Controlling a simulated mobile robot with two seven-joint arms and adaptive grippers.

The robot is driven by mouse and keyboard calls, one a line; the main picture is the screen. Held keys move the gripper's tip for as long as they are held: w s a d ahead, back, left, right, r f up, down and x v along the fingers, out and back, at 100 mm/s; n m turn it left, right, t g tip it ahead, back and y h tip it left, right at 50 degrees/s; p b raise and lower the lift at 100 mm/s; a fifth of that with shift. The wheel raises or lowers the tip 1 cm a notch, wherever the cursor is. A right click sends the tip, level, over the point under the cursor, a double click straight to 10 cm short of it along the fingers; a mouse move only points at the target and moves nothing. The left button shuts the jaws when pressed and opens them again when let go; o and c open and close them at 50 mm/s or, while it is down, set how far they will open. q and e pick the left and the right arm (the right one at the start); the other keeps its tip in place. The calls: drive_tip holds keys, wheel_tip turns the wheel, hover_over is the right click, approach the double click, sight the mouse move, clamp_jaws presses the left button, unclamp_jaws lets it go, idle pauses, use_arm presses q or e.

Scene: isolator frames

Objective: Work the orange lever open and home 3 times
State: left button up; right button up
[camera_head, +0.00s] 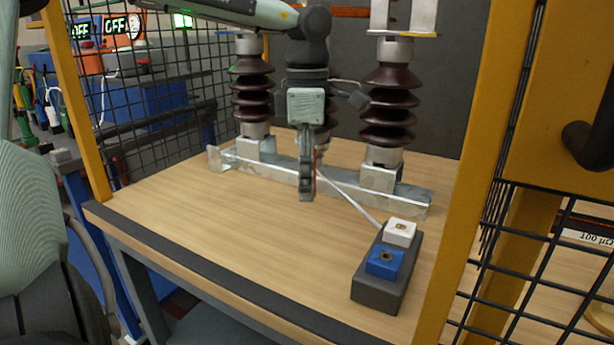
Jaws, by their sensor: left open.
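The isolator stands on the wooden bench. Its ribbed brown insulators (252,88) rise from a metal base rail (280,172); a second insulator (388,108) stands at the right. My left gripper (306,185) points down in front of the rail, between the insulators. It is seen nearly edge-on and is open. A thin orange-red strip shows along the right side of its fingers; I cannot tell if it is the orange lever. The rest of the lever is not visible, and contact is unclear. My right gripper is not in view.
A dark grey box with a white button (400,230) and a blue button (385,262) sits at the bench's front right. A pale rod or cable runs toward it. Yellow posts (465,190) and black mesh (150,90) border the bench. The front left bench top (190,215) is clear.

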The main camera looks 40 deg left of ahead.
use_arm(q)
drive_tip(key=shift+r, duration=0.3)
wheel_tip(320, 180, up, 12)
drive_tip(key=shift+f, duration=0.25)
